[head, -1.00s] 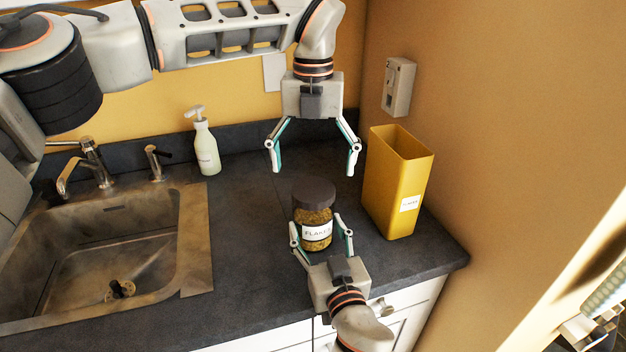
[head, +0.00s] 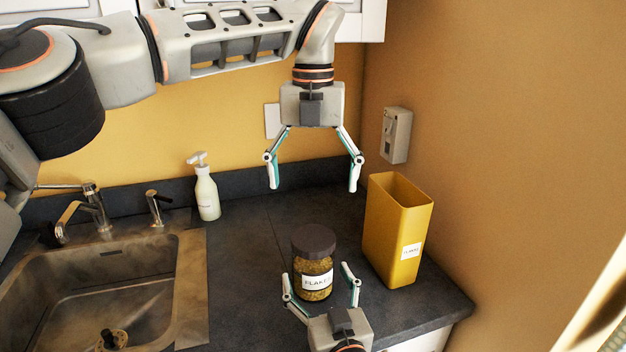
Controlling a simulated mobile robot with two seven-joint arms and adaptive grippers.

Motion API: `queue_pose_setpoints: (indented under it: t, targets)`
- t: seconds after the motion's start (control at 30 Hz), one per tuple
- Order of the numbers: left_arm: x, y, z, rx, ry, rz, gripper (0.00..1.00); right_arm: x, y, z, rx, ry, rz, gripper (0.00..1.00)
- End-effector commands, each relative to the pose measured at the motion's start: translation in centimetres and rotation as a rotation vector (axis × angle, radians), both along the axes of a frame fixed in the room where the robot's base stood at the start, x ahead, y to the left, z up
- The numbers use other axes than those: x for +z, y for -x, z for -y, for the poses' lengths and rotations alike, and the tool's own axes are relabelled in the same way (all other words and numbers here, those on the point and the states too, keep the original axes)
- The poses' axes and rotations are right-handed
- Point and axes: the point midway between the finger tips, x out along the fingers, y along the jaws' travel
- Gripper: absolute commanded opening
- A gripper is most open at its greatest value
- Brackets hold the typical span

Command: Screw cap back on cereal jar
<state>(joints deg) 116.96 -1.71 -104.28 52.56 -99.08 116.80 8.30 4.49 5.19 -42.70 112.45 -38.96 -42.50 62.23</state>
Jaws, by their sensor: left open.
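The cereal jar (head: 314,284) stands upright on the dark counter, with brown flakes inside and a white label. Its dark cap (head: 313,242) sits level on top; how tightly it is screwed cannot be told. My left gripper (head: 314,188) is open and empty, pointing down above the cap and apart from it. My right gripper (head: 316,272) is low at the front of the jar, fingers spread on either side of it. A gap shows between its right finger and the jar, so it looks open.
A tall yellow container (head: 394,235) stands close to the right of the jar, near the wall. A soap dispenser (head: 207,190) is at the back left. The sink (head: 190,285) and tap (head: 97,212) are at left. Counter (head: 250,235) between sink and jar is clear.

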Motion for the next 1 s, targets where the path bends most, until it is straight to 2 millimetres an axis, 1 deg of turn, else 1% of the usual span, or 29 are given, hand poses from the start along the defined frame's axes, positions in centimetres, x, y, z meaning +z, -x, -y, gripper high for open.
queue_pose_setpoints:
  t: [0.23, 0.37, 0.47, 0.8, 1.0]
  targets:
    - [0.0, 0.0, 0.0, 0.000, 0.000, 0.000, 0.89, 0.0, 0.1, 0.0, 0.000, 0.000, -0.001, 0.78]
    - [0.0, 0.0, 0.0, 0.000, 0.000, 0.000, 0.89, -0.2, 1.1, 0.3, 0.000, -0.001, -0.002, 0.78]
    - [0.0, 0.0, 0.0, 0.000, 0.000, 0.000, 0.89, -0.2, 2.5, 0.7, 0.000, -0.001, -0.004, 0.78]
    - [0.0, 0.0, 0.0, 0.000, 0.000, 0.000, 0.89, -0.1, 8.6, 2.3, 0.000, -0.001, -0.003, 0.78]
    - [0.0, 0.0, 0.0, 0.000, 0.000, 0.000, 0.89, -0.1, 10.8, 2.9, 0.000, -0.001, -0.002, 0.78]
